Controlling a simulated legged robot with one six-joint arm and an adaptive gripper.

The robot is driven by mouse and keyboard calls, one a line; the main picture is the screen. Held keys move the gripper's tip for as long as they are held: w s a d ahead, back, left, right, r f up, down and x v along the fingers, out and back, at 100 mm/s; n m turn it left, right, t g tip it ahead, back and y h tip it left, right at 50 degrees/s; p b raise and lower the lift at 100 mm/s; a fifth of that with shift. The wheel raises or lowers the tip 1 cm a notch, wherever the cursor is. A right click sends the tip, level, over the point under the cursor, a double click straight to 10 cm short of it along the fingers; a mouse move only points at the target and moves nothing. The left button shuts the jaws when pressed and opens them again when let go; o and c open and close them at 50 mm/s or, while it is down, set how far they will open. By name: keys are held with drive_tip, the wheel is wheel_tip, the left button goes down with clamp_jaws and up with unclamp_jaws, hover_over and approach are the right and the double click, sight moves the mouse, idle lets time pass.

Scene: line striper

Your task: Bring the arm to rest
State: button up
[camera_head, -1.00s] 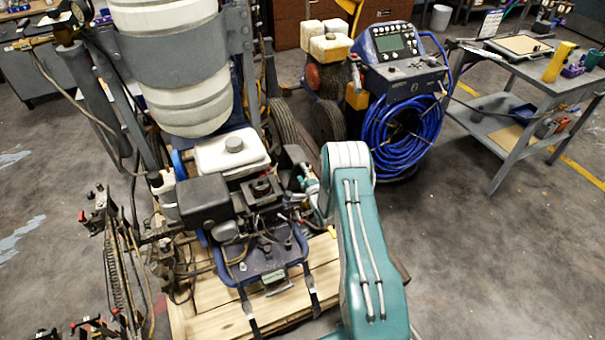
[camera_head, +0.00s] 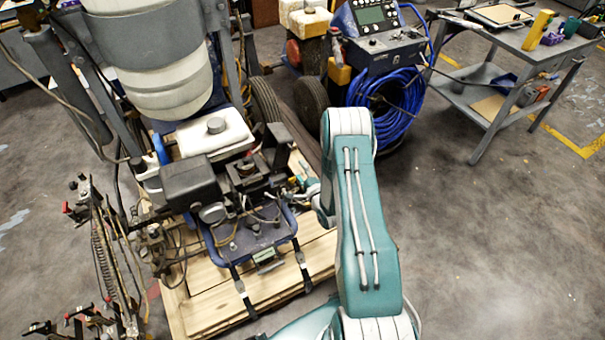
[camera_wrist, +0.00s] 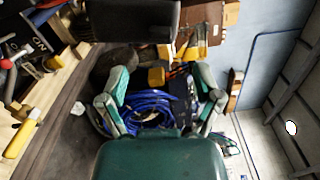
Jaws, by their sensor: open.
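My teal arm rises from the bottom middle of the head view, bent at its white elbow. My gripper shows in the wrist view (camera_wrist: 162,78), its two teal fingers spread wide with nothing between them. In the wrist view, the coiled blue hose (camera_wrist: 150,108) shows beyond the open fingers.
A machine with a screen (camera_head: 378,22) and a blue hose coil (camera_head: 385,110) stands behind my arm. A grey workbench (camera_head: 520,65) with tools is at the upper right. A rack of thin rods (camera_head: 105,255) is at the lower left. The floor at the right is clear.

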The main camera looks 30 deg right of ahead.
drive_tip(key=shift+s, duration=0.85)
drive_tip(key=w+a+r+n+g, duration=0.1)
drive_tip(key=w+r+n+g, duration=0.15)
drive_tip(key=r, duration=0.45)
drive_tip(key=w+a+r+n+g, duration=0.1)
drive_tip(key=w+r+n, duration=0.2)
drive_tip(key=r, duration=0.4)
drive_tip(key=s+a+r+n+g+h, duration=0.1)
drive_tip(key=s+a+r+n, duration=0.15)
drive_tip(key=r, duration=0.45)
drive_tip(key=s+a+r+n+g+h, duration=0.1)
drive_tip(key=s+a+r+n+g, duration=0.15)
drive_tip(key=r, duration=0.35)
drive_tip(key=s+a+r+n+g, duration=0.1)
drive_tip(key=s+a+r+n, duration=0.2)
drive_tip(key=s, duration=0.7)
drive_tip(key=s+a+r+n+g+y, duration=0.1)
drive_tip(key=s+a+r+n+g, duration=0.1)
drive_tip(key=s, duration=0.8)
drive_tip(key=s+a+r+n+g+y, duration=0.1)
drive_tip(key=s+a+r+n, duration=0.3)
drive_tip(key=s, duration=0.6)
wheel_tip(320, 180, up, 2)
drive_tip(key=shift+s+a+r+g, duration=0.1)
drive_tip(key=shift+s+a+g, duration=0.15)
drive_tip(key=shift+a+g, duration=0.35)
